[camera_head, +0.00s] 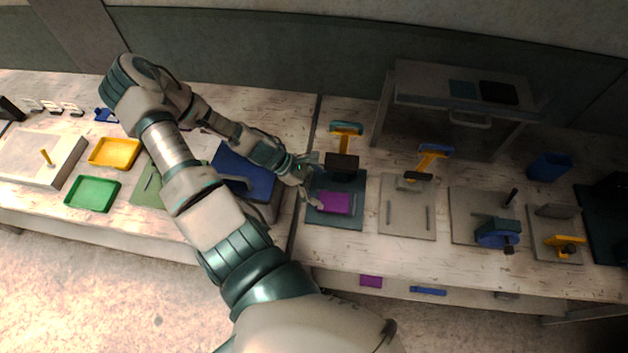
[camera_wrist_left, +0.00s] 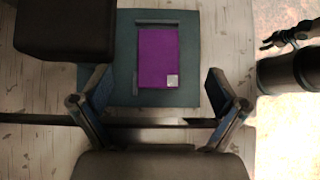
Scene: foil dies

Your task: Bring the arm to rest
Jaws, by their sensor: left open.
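My left arm reaches in from the bottom of the head view, bends at the upper left and comes back right to my left gripper (camera_head: 313,180). This gripper is open and empty, with its fingers apart, beside a purple plate (camera_head: 334,203). The plate lies on a teal base (camera_head: 350,220) under a dark press head (camera_head: 343,163) with a yellow handle. In the left wrist view, the purple plate (camera_wrist_left: 158,55) lies beyond my fingers, and nothing is between them. A dark, claw-like shape (camera_wrist_left: 288,38) at the upper right may be my right gripper; its jaws are unclear.
To the right stand a second yellow-handled press (camera_head: 430,160), a blue clamp device (camera_head: 497,234) and a blue bin (camera_head: 549,167). A grey raised shelf (camera_head: 415,80) stands behind. A dark blue block (camera_head: 243,172), yellow tray (camera_head: 114,153) and green tray (camera_head: 92,194) lie left.

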